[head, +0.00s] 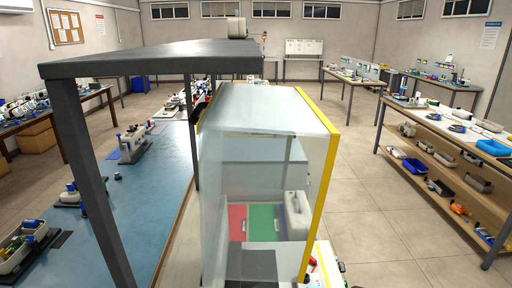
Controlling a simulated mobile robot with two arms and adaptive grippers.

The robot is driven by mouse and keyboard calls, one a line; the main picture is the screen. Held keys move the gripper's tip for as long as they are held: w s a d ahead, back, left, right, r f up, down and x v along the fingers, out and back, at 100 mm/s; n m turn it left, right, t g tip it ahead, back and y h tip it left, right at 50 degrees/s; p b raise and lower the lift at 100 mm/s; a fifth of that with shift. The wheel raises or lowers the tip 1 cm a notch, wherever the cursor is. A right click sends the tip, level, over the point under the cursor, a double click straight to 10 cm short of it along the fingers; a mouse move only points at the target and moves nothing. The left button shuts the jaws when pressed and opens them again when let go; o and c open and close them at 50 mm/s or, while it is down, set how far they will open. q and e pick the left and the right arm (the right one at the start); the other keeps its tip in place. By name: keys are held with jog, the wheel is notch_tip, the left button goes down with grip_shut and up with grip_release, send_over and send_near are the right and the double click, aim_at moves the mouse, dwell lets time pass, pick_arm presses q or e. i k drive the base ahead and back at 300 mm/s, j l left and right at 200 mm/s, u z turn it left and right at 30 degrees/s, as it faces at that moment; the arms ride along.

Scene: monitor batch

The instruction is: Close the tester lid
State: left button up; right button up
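A tall translucent enclosure (265,105) with a yellow edge strip (321,200) stands close in front of me at the centre; I take it for the tester. I cannot tell which panel is its lid, or whether the lid is open or shut. Through its clear front I see a red panel (237,222) and a green panel (262,220) side by side. A white rounded device (297,214) shows at their right. Neither of my grippers can be made out in the head view.
A dark overhead frame (150,62) with posts rises at the left over a blue-topped bench (150,190) holding small devices. A shelved bench (450,130) with bins stands at the right. The tiled floor (365,210) between is clear.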

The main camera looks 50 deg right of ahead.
aim_at(210, 128)
jog(key=i+z, duration=0.15)
jog(key=z, duration=0.25)
jog(key=i+j+z, duration=0.15)
jog(key=z, duration=0.25)
jog(key=i+j+z, duration=0.15)
jog(key=z, duration=0.25)
jog(key=i+j+z, duration=0.1)
jog(key=z, duration=0.3)
jog(key=j+z, duration=0.25)
jog(key=z, duration=0.15)
jog(key=k+j+z, duration=0.1)
jog(key=j+z, duration=0.15)
jog(key=j, duration=0.3)
jog(key=k+j, duration=0.15)
